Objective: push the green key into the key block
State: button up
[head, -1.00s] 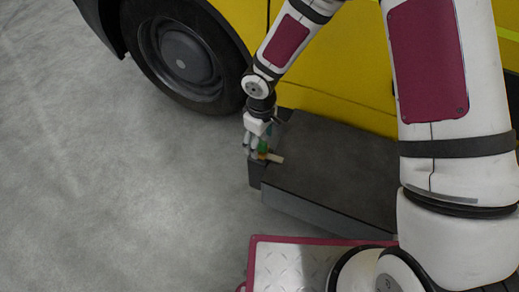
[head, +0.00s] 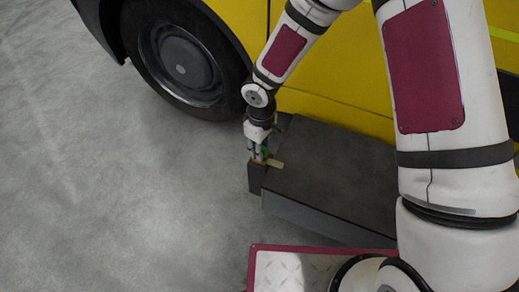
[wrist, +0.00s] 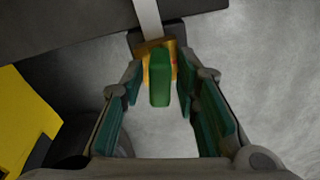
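The green key (wrist: 160,78) stands up in the middle of the wrist view, in front of an orange-yellow block (wrist: 155,50), which I take as the key block. My gripper (wrist: 161,88) has its two teal-padded fingers on either side of the key, with a gap showing on each side. In the head view my gripper (head: 258,156) points down at the near left corner of a dark platform, with a bit of green showing at its fingers. The key's lower end and its fit in the block are hidden.
The dark platform (head: 330,175) lies along the yellow vehicle (head: 340,110), beside its wheel (head: 182,65). A pale strip (wrist: 147,18) runs from the block over the platform. Grey floor (head: 120,200) is clear to the left.

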grip_shut()
jog(key=shift+r, duration=0.15)
jog(key=shift+r+p, duration=1.15)
jog(key=shift+r, duration=0.25)
jog(key=shift+r+p, duration=1.55)
jog(key=shift+r, duration=0.45)
